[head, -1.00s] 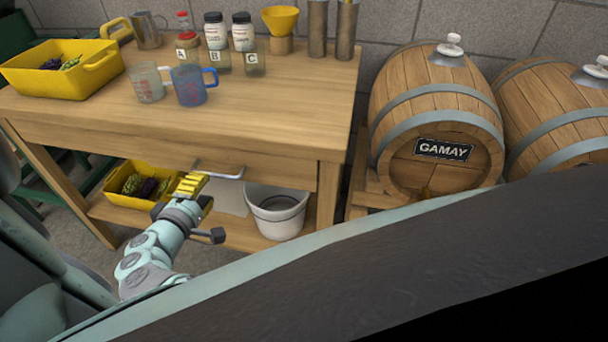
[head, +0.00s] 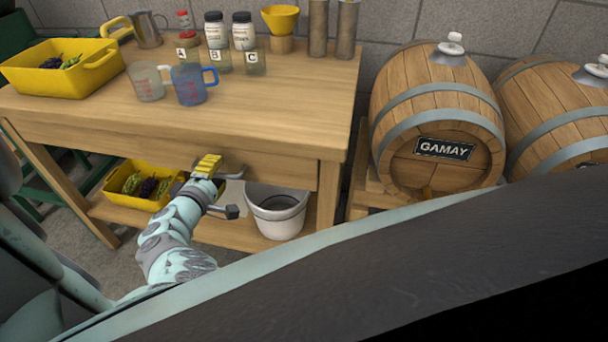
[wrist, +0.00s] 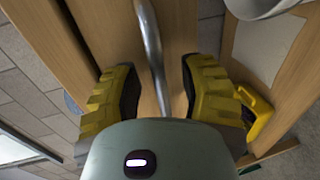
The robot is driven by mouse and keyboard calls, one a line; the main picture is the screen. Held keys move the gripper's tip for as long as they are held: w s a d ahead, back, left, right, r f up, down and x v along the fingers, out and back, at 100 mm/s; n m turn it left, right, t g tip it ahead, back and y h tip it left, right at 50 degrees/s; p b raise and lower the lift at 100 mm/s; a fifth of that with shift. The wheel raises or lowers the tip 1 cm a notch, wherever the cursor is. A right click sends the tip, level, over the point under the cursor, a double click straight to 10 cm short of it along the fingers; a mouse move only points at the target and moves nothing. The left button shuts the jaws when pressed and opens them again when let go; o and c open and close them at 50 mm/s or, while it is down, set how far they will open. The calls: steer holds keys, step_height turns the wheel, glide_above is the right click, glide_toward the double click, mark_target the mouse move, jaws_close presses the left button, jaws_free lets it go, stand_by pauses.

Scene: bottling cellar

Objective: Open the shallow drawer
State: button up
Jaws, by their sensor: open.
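The shallow drawer's wooden front (head: 285,170) is under the workbench top and looks flush with the frame, so shut. Its metal bar handle (wrist: 149,35) runs between my two yellow fingers in the wrist view. My gripper (head: 208,168) is at the drawer front in the head view and hides most of the handle there. In the wrist view my gripper (wrist: 158,85) is open, one finger on each side of the bar, with gaps on both sides. Whether a finger touches the drawer front cannot be told.
On the workbench (head: 270,105) stand a yellow crate (head: 25,80) of grapes, measuring jugs, jars and bottles. The lower shelf holds another yellow crate (head: 130,200) and a white bucket (head: 277,225). Barrels (head: 440,110) stand at the right.

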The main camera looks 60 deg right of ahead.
jaws_close()
stand_by(0.4)
steer(key=shift+a, duration=0.1)
